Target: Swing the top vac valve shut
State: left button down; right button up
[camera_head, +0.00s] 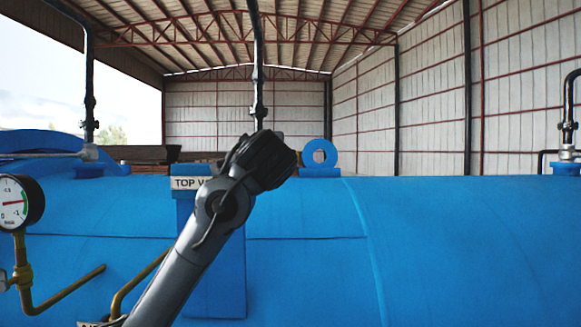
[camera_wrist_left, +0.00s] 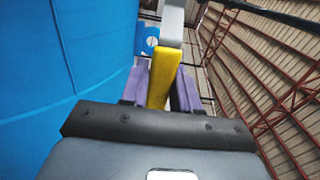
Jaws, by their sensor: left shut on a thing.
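The top vac valve's yellow handle (camera_wrist_left: 163,77) stands between the two purple fingers of my left gripper (camera_wrist_left: 161,88) in the left wrist view, and the gripper is shut on it. A light grey metal part (camera_wrist_left: 172,22) adjoins the handle's far end. In the head view my left gripper (camera_head: 262,160) reaches up in front of the blue vessel, and its dark body hides its fingers, the handle and the valve. A dark vertical pipe (camera_head: 258,70) rises behind the gripper. My right gripper is not in view.
The big blue vessel (camera_head: 460,240) fills the lower head view. A pressure gauge (camera_head: 18,201) and brass-coloured pipe (camera_head: 62,290) are at left. A blue lifting ring (camera_head: 320,153) is right of the gripper. Other dark pipes stand at far left (camera_head: 89,80) and far right (camera_head: 568,105).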

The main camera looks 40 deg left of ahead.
pick_arm(q)
jog(key=shift+r, duration=0.15)
jog(key=shift+s, duration=0.1)
jog(key=c, duration=0.9)
grip_release()
jog(key=shift+b+v, duration=1.95)
jog(key=shift+v, duration=3.45)
